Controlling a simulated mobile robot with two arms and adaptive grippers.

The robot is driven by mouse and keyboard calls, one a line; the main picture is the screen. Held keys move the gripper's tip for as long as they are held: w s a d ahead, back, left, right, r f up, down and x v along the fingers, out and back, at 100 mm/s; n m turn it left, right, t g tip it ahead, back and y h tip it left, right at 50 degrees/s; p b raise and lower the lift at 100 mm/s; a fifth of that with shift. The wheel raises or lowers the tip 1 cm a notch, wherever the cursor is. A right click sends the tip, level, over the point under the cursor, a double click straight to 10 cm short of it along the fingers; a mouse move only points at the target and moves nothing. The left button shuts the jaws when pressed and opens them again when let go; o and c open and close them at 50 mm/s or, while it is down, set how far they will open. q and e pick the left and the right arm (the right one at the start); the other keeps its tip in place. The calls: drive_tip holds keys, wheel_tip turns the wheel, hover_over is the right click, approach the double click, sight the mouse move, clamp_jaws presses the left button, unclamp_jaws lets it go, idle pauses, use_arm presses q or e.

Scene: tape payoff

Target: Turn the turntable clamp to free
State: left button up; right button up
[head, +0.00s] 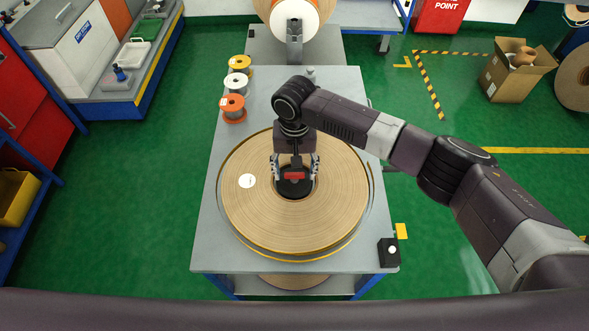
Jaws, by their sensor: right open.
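The turntable clamp is at the hub of the turntable; its red part (294,176) and dark round base (293,188) show in the head view. A wide tan tape roll (335,213) lies flat around it on the turntable (258,246). My right gripper (295,172) points down over the hub, its two fingers apart on either side of the red part. I cannot tell whether the fingers touch it. My wrist hides the space above and behind the clamp. My left gripper is not in view.
Orange (233,107), white (236,85) and yellow (240,65) spools stand at the table's back left. A black box with a white button (390,251) sits at the front right corner. The grey table's (209,222) left strip is clear. A cardboard box (515,72) stands on the floor.

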drive_tip(key=c, duration=1.2)
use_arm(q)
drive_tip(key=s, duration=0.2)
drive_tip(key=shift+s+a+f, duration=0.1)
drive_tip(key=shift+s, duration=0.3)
use_arm(e)
drive_tip(key=shift+o, duration=0.2)
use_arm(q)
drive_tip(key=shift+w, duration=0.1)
